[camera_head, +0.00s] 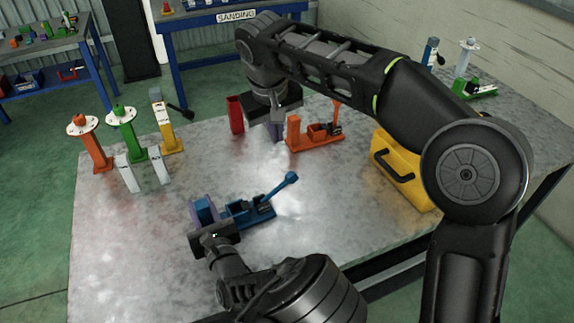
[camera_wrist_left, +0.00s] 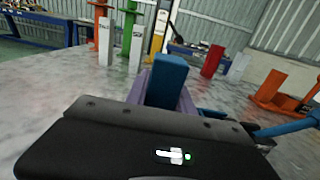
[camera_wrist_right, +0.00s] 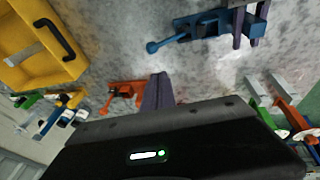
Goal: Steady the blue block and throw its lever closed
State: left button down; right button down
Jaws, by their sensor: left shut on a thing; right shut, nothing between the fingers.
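The blue block (camera_head: 238,212) lies on the metal table, with its lever (camera_head: 282,186) reaching out to the right and ending in a round knob. My left gripper (camera_head: 204,212) is shut on the upright end of the blue block (camera_wrist_left: 168,82), with its purple fingers around it. The knob and block also show in the right wrist view (camera_wrist_right: 205,28). My right gripper (camera_head: 276,130) is shut and empty, above the table behind the blue block and apart from the lever. Its purple fingers (camera_wrist_right: 157,92) point at the table.
An orange block with a lever (camera_head: 310,139) stands close to the right gripper, with a red piece (camera_head: 236,114) on its left. A yellow case (camera_head: 400,170) is at the right. Orange, green and yellow posts (camera_head: 126,135) stand at the left.

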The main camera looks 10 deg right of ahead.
jog(key=shift+m, duration=0.3)
jog(key=shift+f, duration=0.1)
send_near(294, 173)
jog(key=w+a+f, duration=0.2)
jog(key=f, duration=0.1)
jog(key=shift+w+a, duration=0.15)
jog(key=shift+a, duration=0.2)
jog(key=shift+d+f, duration=0.65)
jog(key=shift+f, duration=0.4)
jog(key=shift+d+f, duration=0.3)
jog(key=shift+f, duration=0.2)
jog(key=shift+w+d+f, duration=0.15)
jog(key=shift+d+f, duration=0.3)
jog(key=shift+d, duration=0.05)
jog(key=shift+w+d+f, duration=0.15)
jog(key=shift+d+f, duration=0.35)
jog(key=shift+r, duration=0.1)
